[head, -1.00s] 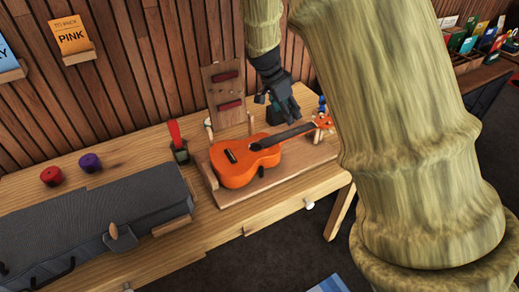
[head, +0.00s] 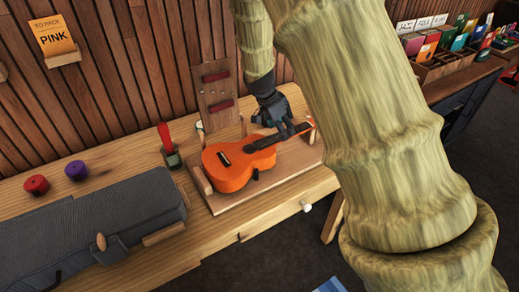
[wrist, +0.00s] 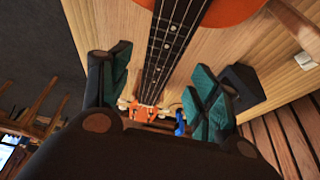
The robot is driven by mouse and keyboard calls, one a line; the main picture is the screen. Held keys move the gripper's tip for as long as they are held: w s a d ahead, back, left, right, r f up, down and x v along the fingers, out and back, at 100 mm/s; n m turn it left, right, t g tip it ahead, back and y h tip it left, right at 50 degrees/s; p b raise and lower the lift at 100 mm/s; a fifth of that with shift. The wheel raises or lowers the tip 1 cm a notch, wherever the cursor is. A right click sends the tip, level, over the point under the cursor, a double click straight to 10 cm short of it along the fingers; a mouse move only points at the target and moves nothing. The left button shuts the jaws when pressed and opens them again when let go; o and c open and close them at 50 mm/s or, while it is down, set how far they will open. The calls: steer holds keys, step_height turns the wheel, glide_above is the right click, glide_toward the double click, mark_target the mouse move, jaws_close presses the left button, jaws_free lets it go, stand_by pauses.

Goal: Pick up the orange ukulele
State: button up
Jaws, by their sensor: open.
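The orange ukulele (head: 232,168) lies face up on a wooden stand (head: 222,204) on the workbench. Its body is at the left and its neck points right toward the wall side. My gripper (head: 286,132) is over the neck in the head view. In the wrist view, the dark fretted neck (wrist: 170,45) runs between the two teal-padded fingers of my open gripper (wrist: 160,88). The orange headstock (wrist: 148,115) shows beyond the fingertips, and part of the body is at the top edge. I cannot tell whether either finger touches the neck.
A dark grey case (head: 95,232) lies on the bench at left. Red (head: 36,185) and purple (head: 76,170) round items and a red-handled tool (head: 167,140) stand behind it. A wooden upright board (head: 216,95) stands behind the ukulele.

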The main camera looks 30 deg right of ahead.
steer(key=shift+s+d+f+p, duration=0.1)
steer(key=shift+d+f+p, duration=0.25)
steer(key=shift+f, duration=0.2)
steer(key=shift+p+x, duration=0.5)
steer(key=shift+x, duration=1.35)
jaws_close()
